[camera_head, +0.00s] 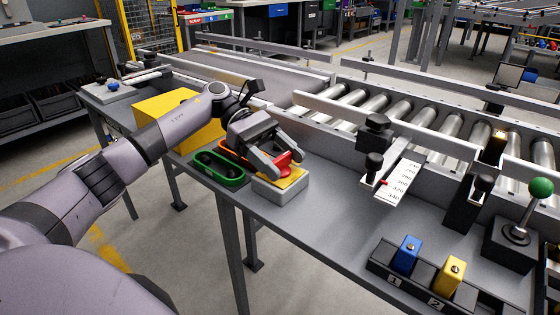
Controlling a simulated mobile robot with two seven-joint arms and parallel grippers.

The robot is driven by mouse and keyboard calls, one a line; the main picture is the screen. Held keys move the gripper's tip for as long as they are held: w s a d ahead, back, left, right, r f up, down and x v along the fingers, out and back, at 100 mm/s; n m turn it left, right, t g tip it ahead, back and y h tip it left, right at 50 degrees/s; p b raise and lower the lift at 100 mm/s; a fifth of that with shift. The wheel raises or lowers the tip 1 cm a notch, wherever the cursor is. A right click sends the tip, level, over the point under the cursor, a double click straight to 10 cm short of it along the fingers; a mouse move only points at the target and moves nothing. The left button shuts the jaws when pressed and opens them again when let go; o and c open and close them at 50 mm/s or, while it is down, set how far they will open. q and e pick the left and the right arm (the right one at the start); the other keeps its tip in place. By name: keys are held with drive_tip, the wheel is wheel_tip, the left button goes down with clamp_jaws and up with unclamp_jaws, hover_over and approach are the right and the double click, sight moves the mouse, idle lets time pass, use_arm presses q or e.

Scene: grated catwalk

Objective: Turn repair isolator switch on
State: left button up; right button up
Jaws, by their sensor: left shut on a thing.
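The isolator switch is a small grey box (281,191) with a yellow top plate (294,178) and a red handle (283,160). It stands near the front edge of the grey bench, left of the middle in the head view. My left gripper (277,164) reaches in from the left and is shut on the red handle, just above the yellow plate. The fingers hide part of the handle, so its exact angle is hard to tell. My right gripper is not in view.
A green oval tray (218,174) and a partly hidden orange tray (228,151) lie left of the switch. A yellow box (165,106) stands behind my arm. Blue (406,254) and yellow (449,275) rockers and a green-knobbed lever (541,188) are at right. A roller conveyor (400,108) runs behind.

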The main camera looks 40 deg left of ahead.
use_arm(q)
drive_tip(key=shift+d+r, duration=0.1)
drive_tip(key=o, duration=1)
drive_tip(key=shift+c, duration=0.2)
drive_tip(key=v, duration=0.6)
drive_tip(key=shift+a+r, duration=0.2)
drive_tip(key=shift+a, duration=0.35)
